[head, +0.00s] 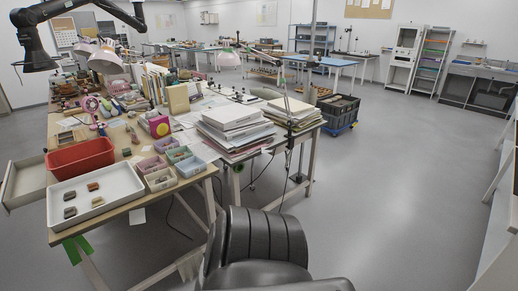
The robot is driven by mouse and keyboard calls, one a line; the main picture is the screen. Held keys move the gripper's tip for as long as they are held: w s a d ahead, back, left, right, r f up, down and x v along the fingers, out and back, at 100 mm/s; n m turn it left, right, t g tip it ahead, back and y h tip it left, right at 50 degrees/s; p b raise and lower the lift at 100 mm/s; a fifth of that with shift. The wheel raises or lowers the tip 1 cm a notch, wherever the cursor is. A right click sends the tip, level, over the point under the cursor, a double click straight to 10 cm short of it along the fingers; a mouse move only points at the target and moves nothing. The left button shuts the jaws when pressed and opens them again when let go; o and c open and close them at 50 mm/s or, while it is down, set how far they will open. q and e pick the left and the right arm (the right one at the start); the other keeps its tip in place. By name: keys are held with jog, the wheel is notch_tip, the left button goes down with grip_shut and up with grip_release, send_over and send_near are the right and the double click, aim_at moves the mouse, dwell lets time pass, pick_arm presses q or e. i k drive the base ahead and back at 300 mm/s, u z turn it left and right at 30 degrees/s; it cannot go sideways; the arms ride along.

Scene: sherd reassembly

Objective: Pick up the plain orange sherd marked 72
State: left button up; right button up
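Several small sherds lie apart in a white tray (118,199) on the near left corner of the long table. An orange-brown sherd (93,187) lies toward the back of the tray. A darker brown sherd (97,201) lies just in front of it. Two greyish sherds, a back one (69,195) and a front one (70,212), lie to the left. No marks can be read at this size, so I cannot tell which is 72. I make out neither of my grippers.
A red bin (80,158) stands behind the tray; small compartment boxes (160,179) stand to its right. Paper stacks (235,127) cover the table's right part. A black chair (265,238) stands in front. A dark jointed arm (36,45) hangs upper left. Floor at right (410,190) is clear.

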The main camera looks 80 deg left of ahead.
aim_at(93, 187)
jog(key=u, duration=3.55)
jog(key=i, duration=1.6)
